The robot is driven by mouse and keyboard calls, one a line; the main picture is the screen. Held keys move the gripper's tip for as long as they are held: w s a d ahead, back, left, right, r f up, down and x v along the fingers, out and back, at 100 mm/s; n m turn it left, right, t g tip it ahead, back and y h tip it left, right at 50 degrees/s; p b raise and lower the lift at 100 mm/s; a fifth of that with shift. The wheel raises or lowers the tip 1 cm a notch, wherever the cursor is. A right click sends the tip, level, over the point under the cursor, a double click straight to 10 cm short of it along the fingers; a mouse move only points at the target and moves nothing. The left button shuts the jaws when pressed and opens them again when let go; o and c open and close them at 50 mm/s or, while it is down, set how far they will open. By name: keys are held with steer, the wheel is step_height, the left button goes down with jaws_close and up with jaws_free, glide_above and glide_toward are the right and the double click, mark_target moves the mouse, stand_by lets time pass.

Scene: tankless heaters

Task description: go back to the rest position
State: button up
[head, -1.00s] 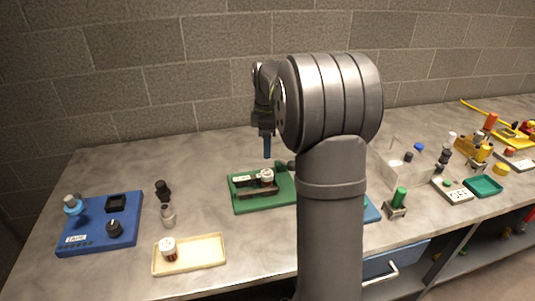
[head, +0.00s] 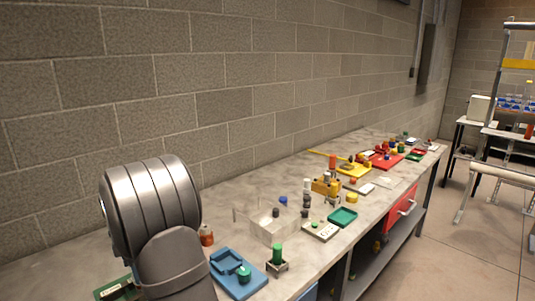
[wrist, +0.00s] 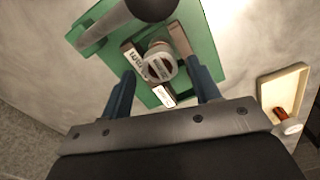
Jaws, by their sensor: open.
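In the wrist view my gripper (wrist: 163,95) is open, with its two blue fingers apart and nothing between them that I can see held. Beyond the fingers is a green board (wrist: 204,38) with a round white-capped item (wrist: 160,64) standing in a holder on it. I cannot tell the exact gap between the fingers and that item. In the head view only my grey arm shows at the lower left; the gripper itself is out of that view. A corner of the green board (head: 112,290) shows left of my arm.
A cream tray (wrist: 298,76) with a brown bottle lies to the right in the wrist view. In the head view, a blue fixture (head: 225,265), a clear box (head: 262,226), a green tray (head: 343,217) and a red tray (head: 384,160) line the bench. A brick wall stands behind.

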step_height(320, 180, down, 4)
steer(key=shift+r, duration=2.1)
steer(key=shift+f, duration=0.1)
